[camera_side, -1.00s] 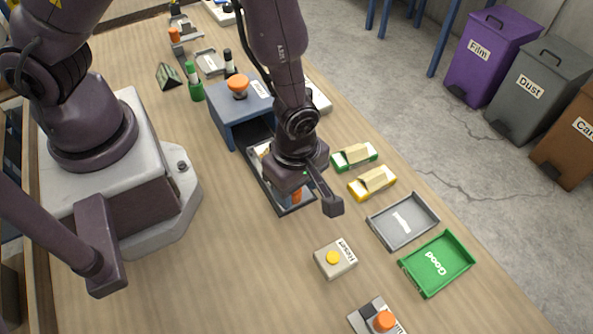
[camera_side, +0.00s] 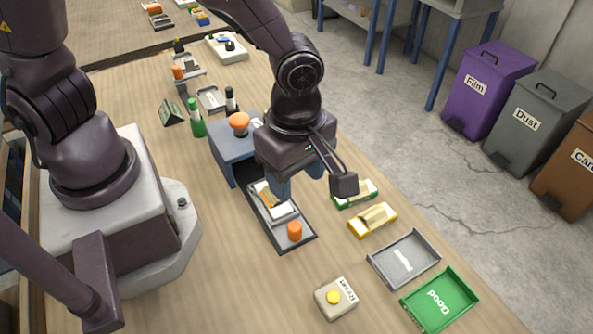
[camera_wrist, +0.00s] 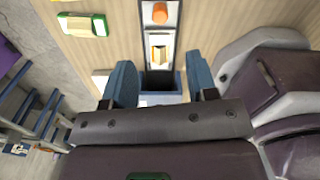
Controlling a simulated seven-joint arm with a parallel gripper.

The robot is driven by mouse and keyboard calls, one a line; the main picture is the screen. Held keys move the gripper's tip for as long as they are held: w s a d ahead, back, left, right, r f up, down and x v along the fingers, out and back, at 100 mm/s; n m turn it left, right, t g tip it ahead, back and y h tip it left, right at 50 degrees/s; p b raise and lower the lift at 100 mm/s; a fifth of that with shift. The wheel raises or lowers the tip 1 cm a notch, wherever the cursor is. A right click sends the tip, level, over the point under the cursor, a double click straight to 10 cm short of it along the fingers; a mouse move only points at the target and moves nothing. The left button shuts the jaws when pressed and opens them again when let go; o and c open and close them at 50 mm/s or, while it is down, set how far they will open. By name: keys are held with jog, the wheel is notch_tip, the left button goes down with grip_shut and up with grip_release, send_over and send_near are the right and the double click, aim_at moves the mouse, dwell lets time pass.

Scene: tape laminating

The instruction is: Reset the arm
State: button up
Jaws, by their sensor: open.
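My gripper (camera_side: 297,182) hangs above the blue station in the side view, with its two blue fingers apart and nothing between them. The wrist view shows the same open gripper (camera_wrist: 160,80) with a finger at each side of the dark slot. Below lies a dark tray (camera_side: 281,238) that runs out from the blue box (camera_side: 226,150). On the tray are a white piece with a tan strip (camera_side: 270,200) and an orange cylinder (camera_side: 295,231). They also show in the wrist view as the tan strip (camera_wrist: 160,53) and the orange knob (camera_wrist: 160,13).
A Reset box (camera_side: 335,298) with a yellow button stands at the front. A grey tray (camera_side: 404,258) and a green Good tray (camera_side: 440,300) lie at right, near a yellow holder (camera_side: 372,220) and a green holder (camera_side: 355,194). Green and black bottles stand behind.

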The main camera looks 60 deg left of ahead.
jog(key=s+a+r+m+t, duration=0.2)
jog(key=s+a+r+m, duration=0.1)
jog(key=a+r+m, duration=0.4)
jog(key=s+a+r+m+t, duration=0.3)
jog(key=a+r+m, duration=0.5)
jog(key=r+m, duration=0.4)
jog(key=shift+m+t, duration=0.3)
jog(key=shift+m, duration=0.3)
